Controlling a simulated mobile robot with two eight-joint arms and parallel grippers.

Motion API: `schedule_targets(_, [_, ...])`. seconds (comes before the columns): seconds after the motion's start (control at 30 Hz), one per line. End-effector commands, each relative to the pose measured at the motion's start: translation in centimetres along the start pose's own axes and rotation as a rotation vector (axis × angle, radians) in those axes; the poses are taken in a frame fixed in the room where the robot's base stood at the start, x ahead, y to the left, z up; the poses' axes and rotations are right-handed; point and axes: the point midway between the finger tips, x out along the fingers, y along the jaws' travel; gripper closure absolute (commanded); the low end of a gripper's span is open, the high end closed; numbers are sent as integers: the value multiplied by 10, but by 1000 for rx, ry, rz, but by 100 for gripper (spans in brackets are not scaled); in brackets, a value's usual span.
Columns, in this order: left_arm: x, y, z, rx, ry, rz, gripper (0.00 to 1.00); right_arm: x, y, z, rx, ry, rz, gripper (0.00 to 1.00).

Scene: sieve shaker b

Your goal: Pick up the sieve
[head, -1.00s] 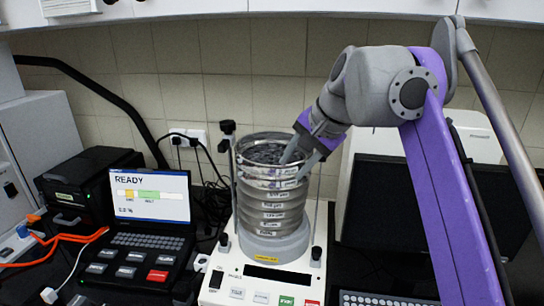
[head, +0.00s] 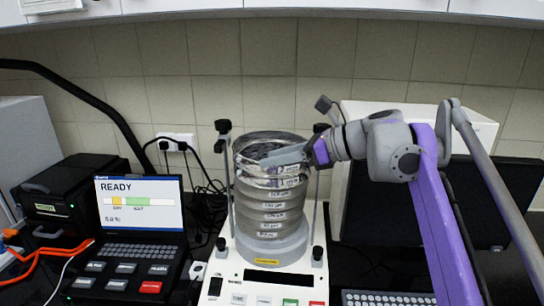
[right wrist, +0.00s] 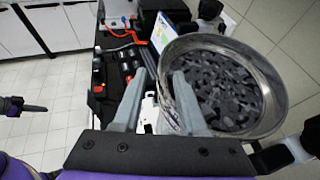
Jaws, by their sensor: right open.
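The stack of round metal sieves (head: 270,205) stands upright on the white shaker (head: 245,272). The top sieve (head: 262,170) shows its open rim, and in the right wrist view the top sieve (right wrist: 283,68) holds dark gravel-like grains. My right gripper (head: 283,156) is open at the right side of the top sieve's rim. In the right wrist view its two fingers (right wrist: 158,88) show at the near left rim, one outside and the other overlapping the rim. I cannot tell whether they touch it. A purple and dark part at the left edge looks like my left gripper (right wrist: 22,106).
Clamp rods with black knobs (head: 222,126) stand beside the stack. A black laptop-like unit (head: 140,215) reading READY is at the left, with cables behind it. A dark monitor (head: 370,215) and keyboard (head: 385,298) are at the right, partly behind my arm.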

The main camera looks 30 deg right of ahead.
Motion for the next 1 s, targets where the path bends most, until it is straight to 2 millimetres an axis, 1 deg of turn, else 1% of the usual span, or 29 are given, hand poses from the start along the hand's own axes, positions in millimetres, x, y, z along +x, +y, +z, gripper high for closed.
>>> schedule_targets(0.13, [-1, 0, -2, 0, 1, 0, 100, 12, 0, 1, -1, 0, 2, 59])
schedule_targets(0.3, [-4, 0, -5, 0, 5, 0, 100, 39, 0, 2, -3, 1, 4, 59])
schedule_targets(0.4, [-4, 0, -5, 0, 5, 0, 100, 50, 0, 2, -2, 1, 2, 59])
schedule_targets(0.5, [-4, 0, -5, 0, 5, 0, 100, 55, -1, 2, -2, 1, 0, 59])
schedule_targets(0.7, [-4, 0, -5, 0, 5, 0, 100, 55, -1, 1, -2, 1, -1, 59])
schedule_targets(0.77, [-4, 0, -5, 0, 5, 0, 100, 55, -1, 1, -2, 1, -1, 69])
schedule_targets(0.8, [-4, 0, -5, 0, 5, 0, 100, 55, -1, 1, -2, 1, -1, 77])
schedule_targets(0.93, [-4, 0, -5, 0, 5, 0, 100, 55, -1, 1, -2, 1, -1, 100])
schedule_targets(1.0, [-4, 0, -5, 0, 5, 0, 100, 55, -1, 1, -2, 1, -1, 100])
